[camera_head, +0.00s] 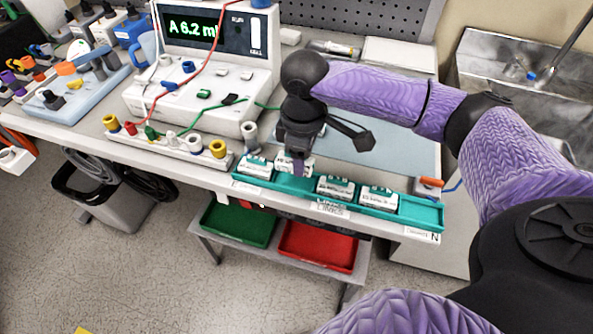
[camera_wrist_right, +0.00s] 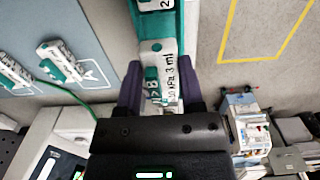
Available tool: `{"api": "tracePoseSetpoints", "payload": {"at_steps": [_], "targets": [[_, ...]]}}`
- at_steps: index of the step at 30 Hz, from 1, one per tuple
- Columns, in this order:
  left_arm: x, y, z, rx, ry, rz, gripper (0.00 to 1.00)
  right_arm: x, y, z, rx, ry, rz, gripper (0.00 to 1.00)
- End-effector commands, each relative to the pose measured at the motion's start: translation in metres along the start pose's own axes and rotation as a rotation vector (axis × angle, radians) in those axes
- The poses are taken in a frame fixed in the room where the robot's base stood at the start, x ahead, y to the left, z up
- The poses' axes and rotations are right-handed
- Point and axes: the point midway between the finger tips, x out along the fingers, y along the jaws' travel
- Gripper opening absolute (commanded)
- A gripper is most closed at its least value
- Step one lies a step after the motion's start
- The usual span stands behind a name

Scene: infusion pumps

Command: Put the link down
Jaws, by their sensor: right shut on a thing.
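My right gripper (camera_head: 296,170) points down over the teal tray (camera_head: 422,214) at the front edge of the bench. It is shut on a white link with a green part (camera_head: 281,161), at or in the tray's row between neighbouring links. Other white and green links stand in the tray: one to the left (camera_head: 254,168), two to the right (camera_head: 335,188) (camera_head: 378,199). My left gripper is out of view.
A pump tester with a lit display (camera_head: 195,28) stands behind, left of the tray. A white strip with coloured connectors (camera_head: 172,140) lies left of the tray. A blue-grey mat (camera_head: 390,150) lies behind it. Green (camera_head: 240,225) and red (camera_head: 318,247) bins sit below the bench.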

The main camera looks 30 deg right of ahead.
Motion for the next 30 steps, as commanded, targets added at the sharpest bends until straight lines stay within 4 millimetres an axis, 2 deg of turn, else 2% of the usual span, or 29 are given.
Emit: {"api": "tracePoseSetpoints", "payload": {"at_steps": [1, 4, 11, 25, 26, 30], "targets": [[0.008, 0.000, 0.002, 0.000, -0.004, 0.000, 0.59, 0.016, 0.000, 0.001, 0.000, -0.005, -0.002, 0.00], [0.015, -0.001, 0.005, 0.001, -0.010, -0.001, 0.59, 0.034, 0.000, 0.000, 0.000, -0.003, -0.001, 0.00], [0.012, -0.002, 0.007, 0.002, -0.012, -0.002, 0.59, 0.032, 0.000, 0.000, 0.000, 0.000, 0.000, 0.00], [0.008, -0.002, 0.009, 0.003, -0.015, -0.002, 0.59, 0.044, 0.000, 0.000, 0.000, -0.001, 0.000, 0.00], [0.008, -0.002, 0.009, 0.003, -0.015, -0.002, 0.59, 0.044, 0.000, 0.000, 0.000, -0.001, 0.000, 0.53], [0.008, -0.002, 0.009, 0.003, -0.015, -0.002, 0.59, 0.044, 0.000, 0.000, 0.000, -0.001, 0.000, 0.83]]}}
